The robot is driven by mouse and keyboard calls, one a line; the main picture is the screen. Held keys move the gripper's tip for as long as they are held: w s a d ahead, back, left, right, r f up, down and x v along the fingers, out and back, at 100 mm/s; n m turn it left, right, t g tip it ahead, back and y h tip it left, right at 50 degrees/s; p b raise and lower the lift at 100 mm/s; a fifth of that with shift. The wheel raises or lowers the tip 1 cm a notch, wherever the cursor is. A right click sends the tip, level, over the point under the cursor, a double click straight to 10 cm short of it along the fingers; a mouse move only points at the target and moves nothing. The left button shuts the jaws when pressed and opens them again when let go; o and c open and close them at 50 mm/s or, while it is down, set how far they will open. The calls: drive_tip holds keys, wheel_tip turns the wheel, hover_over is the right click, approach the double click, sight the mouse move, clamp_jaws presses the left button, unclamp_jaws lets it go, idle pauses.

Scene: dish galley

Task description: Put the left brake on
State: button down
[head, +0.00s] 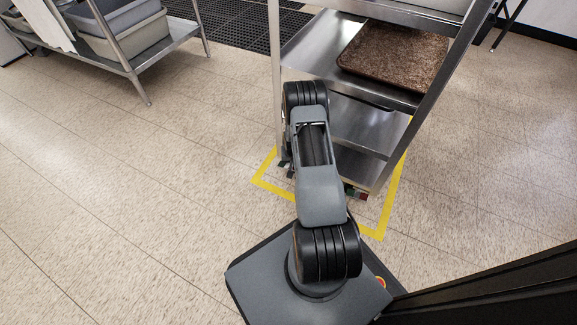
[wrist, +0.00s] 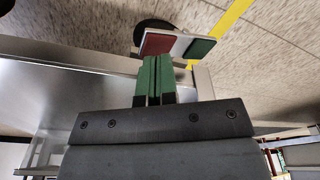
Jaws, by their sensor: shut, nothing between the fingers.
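A wheeled steel shelf cart (head: 365,122) stands in front of me. In the wrist view a caster brake pedal has a red pad (wrist: 160,44) and a green pad (wrist: 200,48), side by side, above a dark wheel (wrist: 150,25). My gripper (wrist: 155,60) is shut and empty, its green fingers pointing at the pedal with the tips just short of the red pad in the picture. I cannot tell whether they touch. In the head view my arm reaches to the cart's near left post and hides most of that corner.
Yellow floor tape (head: 392,205) outlines the cart's place. A brown tray (head: 395,52) lies on an upper shelf. A steel rack with grey tubs (head: 125,30) stands at the back left, near a black mat (head: 240,25). The tiled floor to the left is clear.

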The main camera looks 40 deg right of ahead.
drive_tip(key=shift+f+b, duration=1)
drive_tip(key=shift+f, duration=0.15)
idle(0.4)
drive_tip(key=shift+r, duration=0.15)
drive_tip(key=shift+r+p, duration=2.45)
drive_tip(key=shift+r, duration=0.95)
